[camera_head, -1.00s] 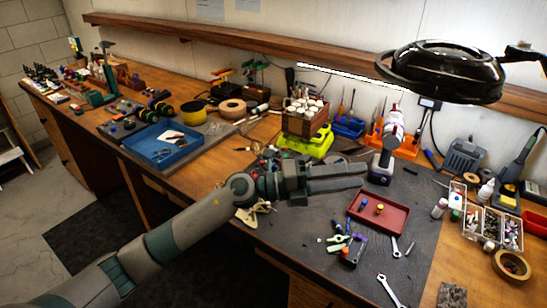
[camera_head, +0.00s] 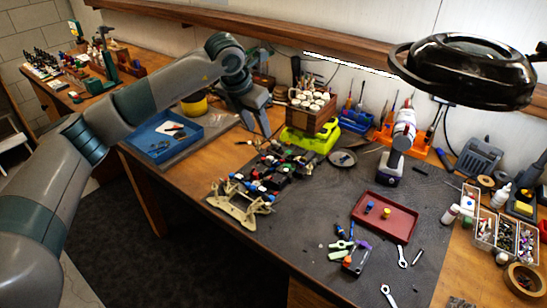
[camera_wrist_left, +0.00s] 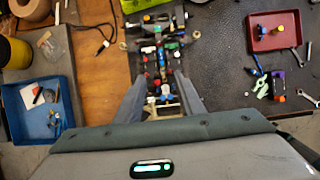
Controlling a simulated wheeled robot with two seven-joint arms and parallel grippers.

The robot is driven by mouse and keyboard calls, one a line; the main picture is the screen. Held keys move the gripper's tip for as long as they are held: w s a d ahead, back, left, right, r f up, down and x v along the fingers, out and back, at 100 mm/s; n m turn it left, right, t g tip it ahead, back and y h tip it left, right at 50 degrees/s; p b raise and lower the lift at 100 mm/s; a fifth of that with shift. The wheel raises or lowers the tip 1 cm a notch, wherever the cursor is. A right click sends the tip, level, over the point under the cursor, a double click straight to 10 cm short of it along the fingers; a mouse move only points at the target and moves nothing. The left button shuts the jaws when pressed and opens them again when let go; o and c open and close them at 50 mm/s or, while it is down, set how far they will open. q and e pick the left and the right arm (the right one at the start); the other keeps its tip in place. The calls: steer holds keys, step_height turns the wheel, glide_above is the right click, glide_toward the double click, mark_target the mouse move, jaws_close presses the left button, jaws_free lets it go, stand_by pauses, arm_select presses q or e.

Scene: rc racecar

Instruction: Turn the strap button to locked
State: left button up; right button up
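The RC car chassis (camera_head: 278,172) lies on the dark mat, a dense mix of dark parts with blue, red and white pieces and a cream frame (camera_head: 240,205) at its near end. It also shows in the left wrist view (camera_wrist_left: 158,45), ahead of and between the fingers. My left gripper (camera_head: 262,128) hangs pointing down, behind and left of the chassis. In the left wrist view its two fingers (camera_wrist_left: 160,80) are spread apart with nothing held. I cannot pick out the strap button among the small parts. My right gripper is not in view.
A red tray (camera_head: 385,217) with small parts, a cordless drill (camera_head: 398,145) and loose tools lie to the right. A green-based box of bottles (camera_head: 310,115) stands behind the chassis. A blue tray (camera_head: 165,140) is at left. A black lamp (camera_head: 465,70) overhangs the right.

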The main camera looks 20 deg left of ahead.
arm_select(q)
steer(key=shift+d+f, duration=0.1)
steer(key=p, duration=0.7)
glide_toward(274, 162)
steer(key=x, duration=0.8)
jaws_close()
